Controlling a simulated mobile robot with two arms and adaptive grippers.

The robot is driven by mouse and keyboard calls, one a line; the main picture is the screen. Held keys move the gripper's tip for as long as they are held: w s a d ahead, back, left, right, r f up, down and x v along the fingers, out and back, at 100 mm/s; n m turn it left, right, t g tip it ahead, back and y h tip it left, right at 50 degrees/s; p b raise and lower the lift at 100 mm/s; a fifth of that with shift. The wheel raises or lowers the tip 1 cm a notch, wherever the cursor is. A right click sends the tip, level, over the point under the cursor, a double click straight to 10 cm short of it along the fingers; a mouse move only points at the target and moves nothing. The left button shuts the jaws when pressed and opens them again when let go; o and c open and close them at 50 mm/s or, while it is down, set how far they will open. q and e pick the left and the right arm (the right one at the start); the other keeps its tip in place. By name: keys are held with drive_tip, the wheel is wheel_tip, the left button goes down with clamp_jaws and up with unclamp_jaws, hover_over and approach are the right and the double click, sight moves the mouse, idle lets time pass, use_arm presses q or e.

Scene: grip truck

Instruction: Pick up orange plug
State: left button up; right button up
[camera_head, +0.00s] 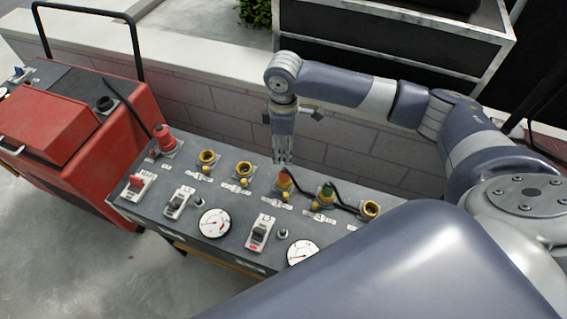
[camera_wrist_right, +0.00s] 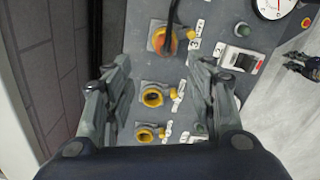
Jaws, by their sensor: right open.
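The orange plug (camera_head: 284,181) sits upright in a yellow-rimmed socket on the grey panel (camera_head: 186,218), with a black cable at it. It also shows in the right wrist view (camera_wrist_right: 171,41), near the top, partly covered by the cable. My right gripper (camera_head: 283,160) points down just above the plug in the head view. In the right wrist view its two fingers (camera_wrist_right: 160,68) are spread apart with nothing between them. The plug lies beyond the fingertips there, and an empty yellow socket (camera_wrist_right: 153,95) shows between the fingers. My left gripper is not in view.
A green plug (camera_head: 327,192) with a black cable stands to the right of the orange one. Empty yellow sockets (camera_head: 243,169) lie to its left. A grey block wall (camera_head: 320,154) runs close behind.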

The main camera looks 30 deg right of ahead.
hover_over(284, 169)
wheel_tip(284, 169, down, 4)
drive_tip(key=shift+f, duration=0.25)
drive_tip(key=shift+w+d+f, duration=0.1)
drive_tip(key=shift+f, duration=0.55)
wheel_tip(284, 169, down, 4)
drive_tip(key=shift+r+p, duration=0.2)
drive_tip(key=shift+p, duration=0.25)
drive_tip(key=shift+f, duration=0.45)
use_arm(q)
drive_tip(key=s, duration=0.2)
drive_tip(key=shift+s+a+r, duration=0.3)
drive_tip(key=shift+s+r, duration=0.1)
use_arm(e)
clamp_jaws()
